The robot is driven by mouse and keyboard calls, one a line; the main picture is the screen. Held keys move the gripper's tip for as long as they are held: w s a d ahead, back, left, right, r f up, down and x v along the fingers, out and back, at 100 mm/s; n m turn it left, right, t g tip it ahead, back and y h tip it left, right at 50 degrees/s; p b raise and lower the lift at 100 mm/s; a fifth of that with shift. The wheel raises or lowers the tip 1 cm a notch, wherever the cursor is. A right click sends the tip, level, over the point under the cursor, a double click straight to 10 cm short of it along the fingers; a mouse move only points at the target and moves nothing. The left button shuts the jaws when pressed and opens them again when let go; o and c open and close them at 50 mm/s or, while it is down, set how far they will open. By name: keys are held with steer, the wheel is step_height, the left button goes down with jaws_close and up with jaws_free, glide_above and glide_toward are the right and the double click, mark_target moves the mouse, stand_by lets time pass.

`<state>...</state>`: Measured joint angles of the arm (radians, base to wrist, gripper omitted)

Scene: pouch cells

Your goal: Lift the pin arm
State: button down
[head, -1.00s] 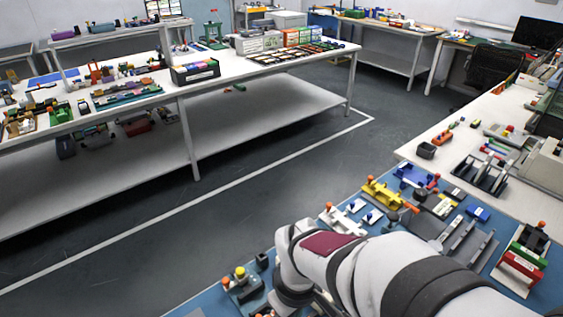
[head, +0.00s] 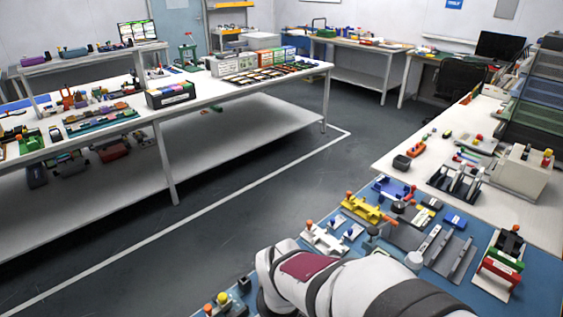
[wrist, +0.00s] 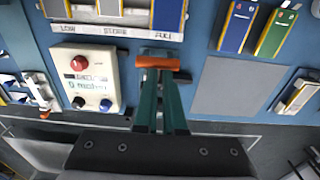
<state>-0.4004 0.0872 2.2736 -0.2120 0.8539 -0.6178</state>
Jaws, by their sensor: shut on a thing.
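In the wrist view my gripper (wrist: 160,78) has two long teal fingers close together. They are shut on an orange bar (wrist: 158,62), which looks like the handle of the pin arm and lies crosswise at the fingertips. A darker piece shows just beyond the bar. The fingers hide what is under the bar, so I cannot tell how high it is raised. In the head view my gripper is hidden behind my own arm.
Left of the gripper is a white control box (wrist: 87,78) with red, black and blue knobs. Right is a bare grey plate (wrist: 237,87); above it are colored pouch cells (wrist: 273,33). A strip labelled LOW, STORE, FULL (wrist: 117,28) lies above. A yellow fixture (head: 366,209) stands on the blue mat.

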steer(key=shift+w+a+r, duration=0.95)
steer(key=shift+r, duration=0.05)
steer(key=s+d+r+m, duration=0.2)
steer(key=s+d+m, duration=0.3)
steer(key=s+m, duration=0.2)
steer(key=s+d+r+m+y, duration=0.1)
steer(key=s+d+r+m, duration=0.1)
steer(key=s+d+m, duration=0.2)
steer(key=s+m, duration=0.3)
steer(key=s, duration=0.1)
steer(key=shift+s+d+r+m+g, duration=0.2)
steer(key=shift+d+m+g, duration=0.1)
steer(key=shift+d+g, duration=0.1)
